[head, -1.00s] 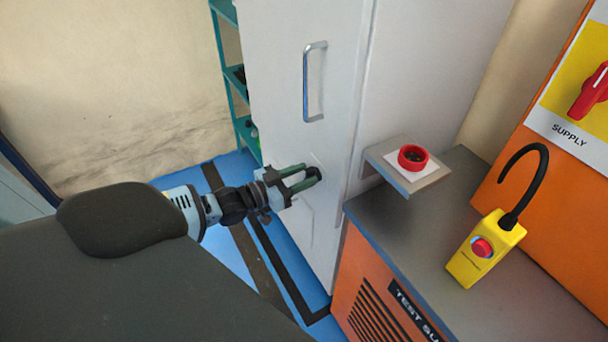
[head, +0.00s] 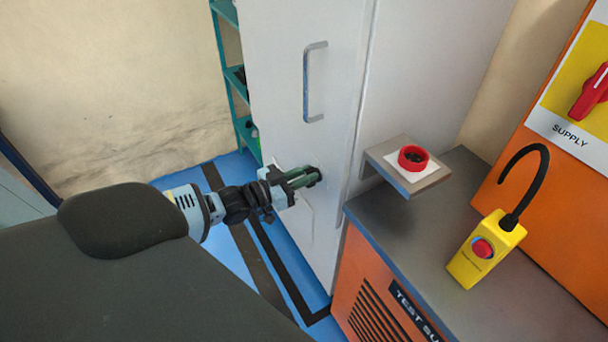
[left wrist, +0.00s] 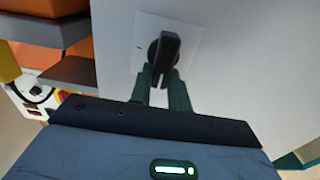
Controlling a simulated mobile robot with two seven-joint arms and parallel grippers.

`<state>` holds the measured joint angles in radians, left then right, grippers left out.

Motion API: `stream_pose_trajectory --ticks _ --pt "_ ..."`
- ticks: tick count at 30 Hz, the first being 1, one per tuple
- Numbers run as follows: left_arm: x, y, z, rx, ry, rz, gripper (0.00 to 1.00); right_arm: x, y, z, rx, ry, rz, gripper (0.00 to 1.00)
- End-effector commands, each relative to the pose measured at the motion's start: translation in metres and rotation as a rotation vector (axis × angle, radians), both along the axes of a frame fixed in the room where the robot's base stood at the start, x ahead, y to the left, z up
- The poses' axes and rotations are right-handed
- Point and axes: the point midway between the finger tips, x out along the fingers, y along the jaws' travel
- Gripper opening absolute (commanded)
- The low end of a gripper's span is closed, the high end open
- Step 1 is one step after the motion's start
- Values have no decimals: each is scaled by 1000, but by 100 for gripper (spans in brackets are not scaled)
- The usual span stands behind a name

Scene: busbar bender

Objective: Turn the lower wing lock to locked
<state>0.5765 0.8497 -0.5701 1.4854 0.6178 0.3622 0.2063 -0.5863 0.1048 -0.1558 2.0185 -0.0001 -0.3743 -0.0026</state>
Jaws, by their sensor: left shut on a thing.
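The lower wing lock (left wrist: 165,50) is a black wing knob on a pale square plate (left wrist: 192,38) on the white cabinet door (head: 281,60). In the left wrist view the knob stands between the tips of my left gripper (left wrist: 163,78). In the head view my left gripper (head: 308,178) is at the door below the metal handle (head: 315,82), and its fingers hide most of the lock. The left gripper is shut on the wing lock. My right gripper is not in view.
A grey bench (head: 440,230) stands right of the door, with a yellow tester (head: 485,250) with a black hook. A small shelf (head: 430,183) holds a red ring (head: 413,158). An orange panel with a red supply switch (head: 592,95) is at far right. A teal rack (head: 236,85) stands left.

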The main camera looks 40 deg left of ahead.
Motion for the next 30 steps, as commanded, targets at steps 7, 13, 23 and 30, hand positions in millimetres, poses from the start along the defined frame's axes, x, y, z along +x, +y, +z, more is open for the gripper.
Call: stream_pose_trajectory --ticks 7,13,23,30 --pt "0 -1 0 42 -17 0 0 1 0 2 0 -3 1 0" --pt "-1 -3 0 148 -61 0 0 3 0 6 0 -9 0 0" --pt "-3 -7 -2 425 -175 1 0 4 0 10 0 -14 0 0" --pt "-4 -9 -5 636 -262 0 0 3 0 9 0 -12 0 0"
